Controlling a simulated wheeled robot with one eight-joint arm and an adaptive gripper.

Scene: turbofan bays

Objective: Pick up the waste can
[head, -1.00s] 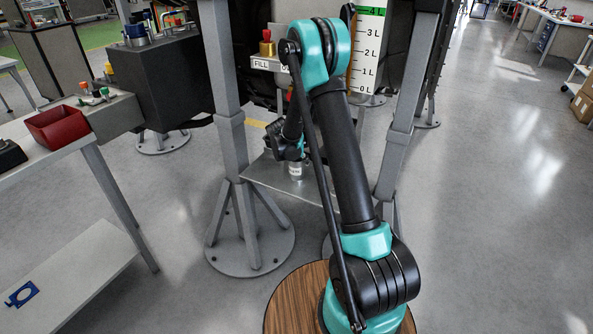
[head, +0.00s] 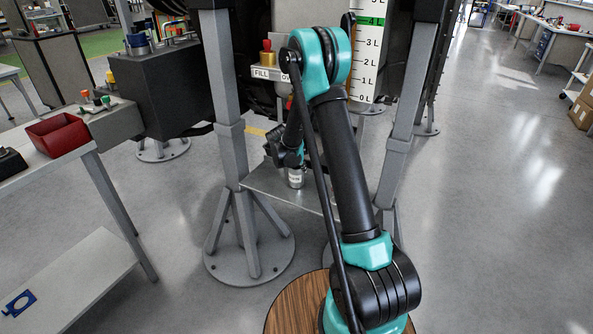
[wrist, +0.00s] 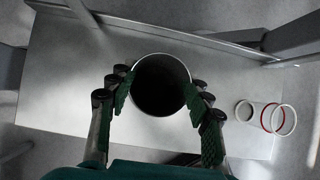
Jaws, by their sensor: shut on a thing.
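The waste can (wrist: 161,110) is a grey, open-topped cylinder with a dark inside, seen from above in the wrist view. My gripper (wrist: 158,92) has its two green-padded fingers against opposite sides of the can's rim. In the head view the can (head: 296,178) shows as a small silver cylinder with a pale label, at my gripper (head: 292,163), over the metal shelf (head: 262,185) between the grey stands. My arm hides part of the shelf. I cannot tell whether the can touches the shelf.
Grey stand legs (head: 244,235) flank the shelf. A side table with a red bin (head: 57,134) stands at left. Open floor (head: 500,230) lies at right.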

